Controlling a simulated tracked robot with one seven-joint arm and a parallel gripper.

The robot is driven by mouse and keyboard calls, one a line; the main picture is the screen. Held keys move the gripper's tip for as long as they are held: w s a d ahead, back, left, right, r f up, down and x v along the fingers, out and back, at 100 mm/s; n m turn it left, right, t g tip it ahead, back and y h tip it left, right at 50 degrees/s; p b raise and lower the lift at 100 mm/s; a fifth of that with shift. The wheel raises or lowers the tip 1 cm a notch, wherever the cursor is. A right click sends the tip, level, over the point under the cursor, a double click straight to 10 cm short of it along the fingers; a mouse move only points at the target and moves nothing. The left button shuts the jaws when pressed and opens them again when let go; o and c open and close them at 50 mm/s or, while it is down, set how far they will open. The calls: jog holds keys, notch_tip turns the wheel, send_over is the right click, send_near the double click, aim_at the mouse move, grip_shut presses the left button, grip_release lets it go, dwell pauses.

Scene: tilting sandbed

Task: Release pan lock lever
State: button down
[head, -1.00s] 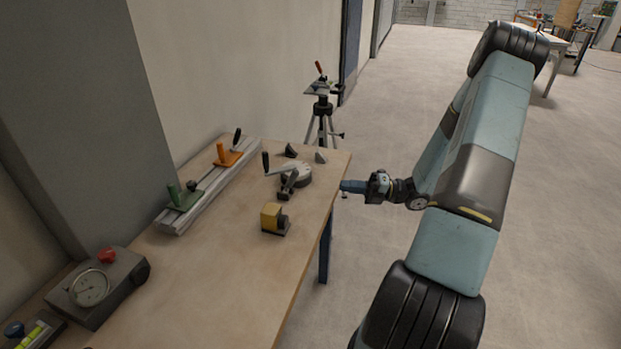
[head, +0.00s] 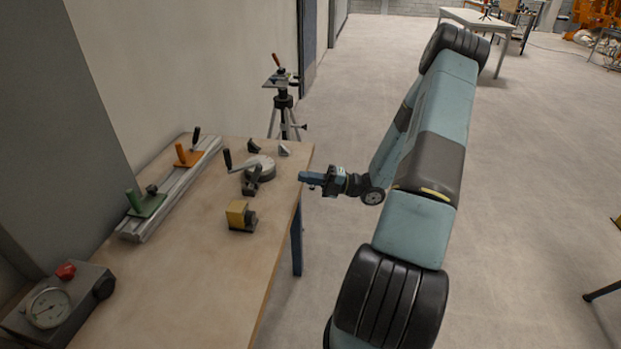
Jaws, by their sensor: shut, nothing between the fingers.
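A black tripod (head: 284,104) stands on the floor past the far end of the workbench. Its head carries a flat plate (head: 281,79), an upright red-tipped handle (head: 277,61) and a small dark part at the plate's right side. A short handle (head: 303,127) sticks out right, lower on the tripod. I cannot tell which of these is the pan lock lever. My gripper (head: 303,177) is shut and empty. It points left at the bench's right edge, nearer than the tripod and apart from it.
The wooden workbench (head: 190,270) holds a round crank device (head: 259,168), a yellow block (head: 238,214), a rail (head: 170,190) with green and orange handles, and a gauge box (head: 75,300). A wall stands left. Open floor (head: 530,170) lies right.

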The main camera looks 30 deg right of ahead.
send_near(254, 177)
jog(key=w+a+r, duration=0.1)
jog(key=r, duration=0.1)
jog(key=w+a+r, duration=0.1)
jog(key=a, duration=0.1)
jog(key=shift+w+a+r, duration=0.15)
jog(key=shift+w+r, duration=0.05)
jog(key=shift+r, duration=0.15)
